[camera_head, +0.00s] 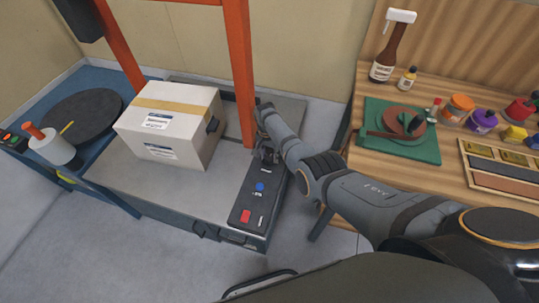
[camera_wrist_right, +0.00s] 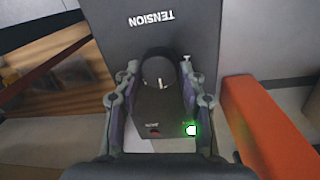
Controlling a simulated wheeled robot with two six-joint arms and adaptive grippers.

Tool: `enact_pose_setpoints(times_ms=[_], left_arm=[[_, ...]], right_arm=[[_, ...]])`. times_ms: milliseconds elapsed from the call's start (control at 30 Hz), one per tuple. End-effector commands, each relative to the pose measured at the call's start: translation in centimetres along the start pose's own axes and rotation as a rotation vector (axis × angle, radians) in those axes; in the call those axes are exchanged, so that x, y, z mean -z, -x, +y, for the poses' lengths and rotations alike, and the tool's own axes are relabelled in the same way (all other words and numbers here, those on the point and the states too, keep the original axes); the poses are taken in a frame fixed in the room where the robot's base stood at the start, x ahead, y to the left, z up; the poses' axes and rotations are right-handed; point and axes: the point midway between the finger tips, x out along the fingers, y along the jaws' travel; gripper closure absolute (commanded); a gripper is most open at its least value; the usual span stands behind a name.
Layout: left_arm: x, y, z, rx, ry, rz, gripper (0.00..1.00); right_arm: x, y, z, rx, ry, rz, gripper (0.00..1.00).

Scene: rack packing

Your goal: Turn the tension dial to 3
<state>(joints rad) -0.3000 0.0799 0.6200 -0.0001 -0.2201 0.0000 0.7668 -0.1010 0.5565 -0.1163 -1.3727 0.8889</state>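The black tension dial (camera_wrist_right: 158,70) shows in the right wrist view below the upside-down word TENSION, with a short white mark on its near edge. My right gripper (camera_wrist_right: 159,72) has a finger on each side of the dial. The fingers look open, with a small gap on each side. In the head view my right gripper (camera_head: 267,150) is low over the far end of the dark control panel (camera_head: 239,215) and hides the dial. The dial's numbers are not readable. My left gripper is not in view.
A taped carton (camera_head: 172,125) sits on the grey machine top (camera_head: 120,180), left of the panel. An orange post (camera_head: 240,75) rises close to my right gripper. Blue (camera_head: 260,187) and red (camera_head: 245,216) buttons are on the panel. A wooden workbench (camera_head: 445,183) stands at right.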

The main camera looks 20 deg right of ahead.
Motion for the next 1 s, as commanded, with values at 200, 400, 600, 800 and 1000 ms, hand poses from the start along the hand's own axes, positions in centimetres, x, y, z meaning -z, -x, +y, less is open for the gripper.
enact_pose_setpoints(times_ms=[200, 400, 600, 800, 1000], left_arm=[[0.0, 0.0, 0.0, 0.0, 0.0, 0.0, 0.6], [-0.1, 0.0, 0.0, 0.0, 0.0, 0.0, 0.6], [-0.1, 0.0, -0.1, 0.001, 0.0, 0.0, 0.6], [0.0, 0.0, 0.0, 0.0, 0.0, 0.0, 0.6], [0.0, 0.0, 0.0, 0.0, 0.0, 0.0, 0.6]], right_arm=[[0.0, 0.0, 0.0, -0.001, 0.0, -0.001, 0.39], [0.0, 0.0, 0.0, -0.001, 0.001, -0.001, 0.39], [0.0, 1.7, -0.1, 0.001, 0.001, 0.0, 0.39], [0.0, 6.6, -0.1, 0.003, 0.001, 0.002, 0.39], [0.0, 10.6, 0.0, 0.001, 0.0, 0.0, 0.39]])
